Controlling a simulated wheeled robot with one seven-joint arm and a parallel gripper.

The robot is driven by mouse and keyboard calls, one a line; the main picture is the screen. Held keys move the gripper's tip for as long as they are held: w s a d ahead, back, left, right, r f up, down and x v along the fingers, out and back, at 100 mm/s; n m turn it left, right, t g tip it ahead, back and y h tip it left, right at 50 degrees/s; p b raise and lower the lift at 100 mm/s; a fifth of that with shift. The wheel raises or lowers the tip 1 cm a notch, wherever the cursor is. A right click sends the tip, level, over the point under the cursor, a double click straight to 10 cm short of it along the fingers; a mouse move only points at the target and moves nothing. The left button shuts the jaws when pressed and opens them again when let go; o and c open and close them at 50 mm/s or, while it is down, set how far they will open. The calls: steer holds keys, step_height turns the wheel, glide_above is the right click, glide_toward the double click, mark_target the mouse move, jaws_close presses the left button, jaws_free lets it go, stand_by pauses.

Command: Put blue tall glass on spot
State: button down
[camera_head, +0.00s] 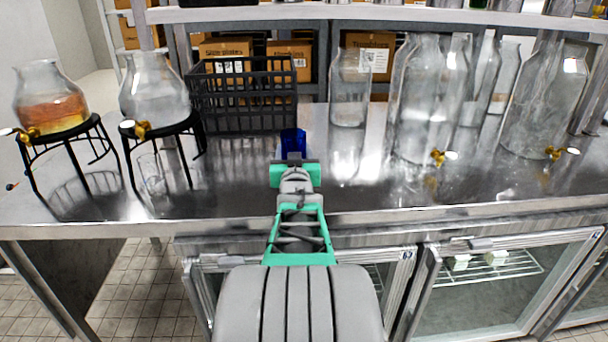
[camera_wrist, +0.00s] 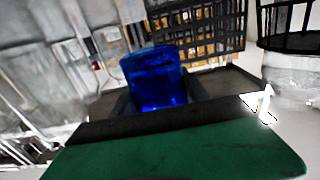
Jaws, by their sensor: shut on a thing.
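A blue tall glass (camera_head: 293,141) shows just beyond my gripper (camera_head: 294,160) in the head view, above the steel counter (camera_head: 235,180). In the wrist view, the blue glass (camera_wrist: 155,80) stands between the dark fingers of my gripper (camera_wrist: 160,100), which is shut on it. The glass's lower part is hidden by the gripper. I cannot tell whether its base touches the counter. I cannot make out a marked spot in either view.
A black crate (camera_head: 243,95) stands behind the glass. Glass dispensers on black stands (camera_head: 155,95) are at left, one with amber liquid (camera_head: 50,100). Large clear jars (camera_head: 430,100) stand at right. A small clear glass (camera_head: 152,173) stands under the second dispenser. The front counter is mostly clear.

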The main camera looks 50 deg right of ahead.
steer(key=d+f, duration=0.2)
steer(key=f, duration=0.1)
steer(key=d+f, duration=0.1)
steer(key=f, duration=0.1)
steer(key=shift+s+d, duration=0.3)
steer(key=shift+a+f, duration=0.1)
steer(key=shift+f, duration=1.2)
steer(key=shift+b, duration=0.35)
steer(key=shift+w+f, duration=0.1)
steer(key=shift+f, duration=0.1)
steer(key=c, duration=0.6)
jaws_free()
steer(key=shift+o, duration=0.2)
